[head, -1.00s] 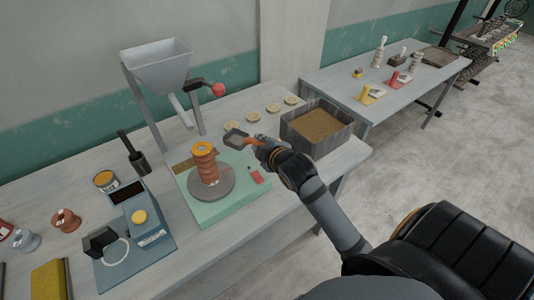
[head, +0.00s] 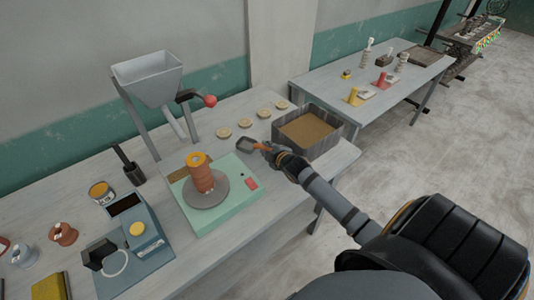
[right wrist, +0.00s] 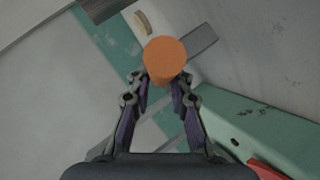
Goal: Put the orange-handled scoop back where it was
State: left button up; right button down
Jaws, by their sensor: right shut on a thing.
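The orange-handled scoop has a dark grey pan (head: 246,143) and an orange handle (head: 260,147). My right gripper (head: 271,150) is shut on its handle, above the bench between the green turntable base and the sand-filled bin. In the right wrist view, the round orange handle end (right wrist: 165,57) sits between the fingertips (right wrist: 162,78), with part of the grey pan (right wrist: 199,41) beyond it. Whether the scoop touches anything below is hard to tell. My left gripper is not in view.
The grey bin (head: 325,147) of brown material stands just right of my gripper. The green base (head: 222,215) bears a grey disc and an orange-brown stack (head: 200,175). Several pale discs (head: 264,113) lie behind. A hopper (head: 148,78) stands at the back left.

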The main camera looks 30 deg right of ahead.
jog(key=shift+w+d+f, duration=0.15)
jog(key=shift+d+f, duration=0.05)
jog(key=shift+f, duration=0.1)
jog(key=f, duration=0.1)
jog(key=f+p, duration=0.1)
jog(key=f, duration=0.1)
jog(key=shift+w+d+f, duration=0.1)
jog(key=shift+w+d, duration=0.05)
jog(key=shift+d, duration=0.05)
jog(key=shift+f, duration=0.15)
jog(key=shift+f, duration=0.15)
jog(key=c, duration=1.2)
grip_release()
jog(key=p+v, duration=0.1)
jog(key=v, duration=1.1)
